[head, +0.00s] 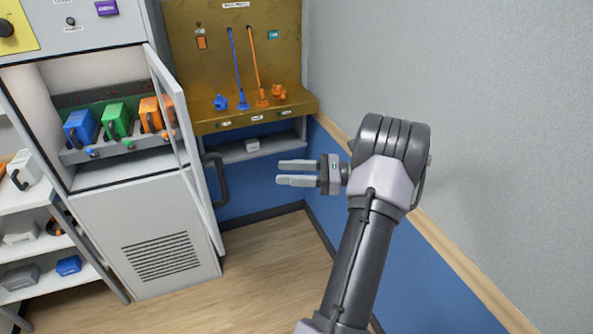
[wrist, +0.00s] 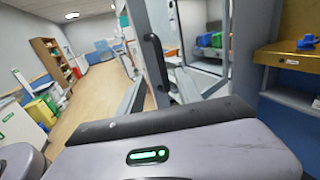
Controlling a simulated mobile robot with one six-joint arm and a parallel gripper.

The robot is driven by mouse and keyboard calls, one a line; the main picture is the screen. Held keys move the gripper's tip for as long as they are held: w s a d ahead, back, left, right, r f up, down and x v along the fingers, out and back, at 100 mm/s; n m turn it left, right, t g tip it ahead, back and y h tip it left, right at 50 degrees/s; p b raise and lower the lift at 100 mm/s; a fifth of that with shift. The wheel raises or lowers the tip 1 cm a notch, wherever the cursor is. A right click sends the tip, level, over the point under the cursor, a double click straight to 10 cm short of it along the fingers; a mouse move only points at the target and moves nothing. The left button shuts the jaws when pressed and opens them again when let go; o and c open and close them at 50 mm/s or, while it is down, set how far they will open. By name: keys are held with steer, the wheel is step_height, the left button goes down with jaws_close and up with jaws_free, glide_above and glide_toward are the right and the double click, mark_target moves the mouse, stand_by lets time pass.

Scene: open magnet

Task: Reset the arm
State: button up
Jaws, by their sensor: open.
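My gripper (head: 297,174) is open and empty in the head view. Its two grey fingers point left, with a gap between them, over the floor in front of the blue wall panel. My arm rises from the bottom of the head view and bends at the top. The fingers are apart from the open cabinet door (head: 178,125) to their left. In the wrist view my own grey housing with a green light fills the lower part, and the fingers do not show.
The cabinet (head: 150,235) holds blue (head: 80,128), green (head: 115,119) and orange (head: 152,113) units. The door's black handle (head: 216,180) juts toward my gripper. A yellow bench (head: 225,118) stands behind, and a grey wall (head: 450,90) is close on the right. Open floor (wrist: 100,95) shows in the wrist view.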

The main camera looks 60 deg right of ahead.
steer(key=shift+w+a, duration=0.1)
steer(key=shift+w, duration=0.15)
